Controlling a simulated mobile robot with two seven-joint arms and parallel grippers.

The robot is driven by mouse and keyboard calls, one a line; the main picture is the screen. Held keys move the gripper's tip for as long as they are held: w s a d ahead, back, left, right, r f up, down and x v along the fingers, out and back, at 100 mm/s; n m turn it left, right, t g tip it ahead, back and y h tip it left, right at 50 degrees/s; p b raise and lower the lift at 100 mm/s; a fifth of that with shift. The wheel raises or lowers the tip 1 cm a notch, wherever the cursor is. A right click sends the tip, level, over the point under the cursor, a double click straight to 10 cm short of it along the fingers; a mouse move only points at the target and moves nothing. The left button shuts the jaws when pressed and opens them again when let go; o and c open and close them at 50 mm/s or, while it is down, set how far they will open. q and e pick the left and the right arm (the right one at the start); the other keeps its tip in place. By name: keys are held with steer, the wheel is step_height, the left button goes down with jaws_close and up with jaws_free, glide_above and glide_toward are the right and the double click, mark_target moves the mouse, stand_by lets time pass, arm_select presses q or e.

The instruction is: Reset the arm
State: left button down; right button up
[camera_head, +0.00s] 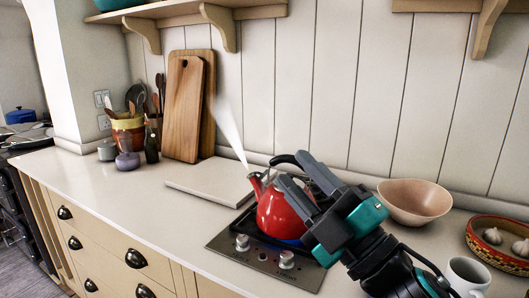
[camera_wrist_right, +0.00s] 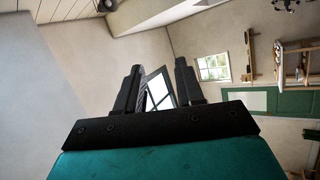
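My right arm comes in from the lower right in the head view. Its gripper (camera_head: 291,168) is in front of the red kettle (camera_head: 271,215) in the picture and hides part of it. In the right wrist view the two fingers of this gripper (camera_wrist_right: 159,75) stand apart with nothing held between them. That view looks out at the room's walls, a window and the ceiling, not at the counter. My left arm and gripper are not in view.
The kettle stands on a small hob (camera_head: 265,258) and steams. A pale bowl (camera_head: 414,202), a white mug (camera_head: 468,276) and a basket of garlic (camera_head: 500,250) are to the right. Cutting boards (camera_head: 184,110) lean on the wall. The left counter front is clear.

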steer(key=s+d+f+m+g+h, duration=0.1)
steer(key=d+f+m+h, duration=0.35)
steer(key=f, duration=0.25)
steer(key=d+f+m+g+h, duration=0.1)
steer(key=d+f+m+h, duration=0.2)
steer(key=f+m+h, duration=0.3)
steer(key=s+d+f+m+g+h, duration=0.1)
steer(key=d+f+m+g+h, duration=0.15)
steer(key=f+m+h, duration=0.4)
steer(key=s+d+f+m+g+y, duration=0.1)
steer(key=s+d+f+m+g, duration=0.15)
steer(key=s+f+g, duration=0.45)
steer(key=s+d+f+m+g, duration=0.1)
steer(key=s+d+f+g, duration=0.2)
steer(key=s+f, duration=0.75)
steer(key=w+a+f+t+y, duration=0.2)
steer(key=w+a+f+t, duration=0.1)
steer(key=w+f+t, duration=0.3)
step_height(320, 180, down, 2)
steer(key=shift+w+t, duration=0.15)
steer(key=shift+t, duration=0.7)
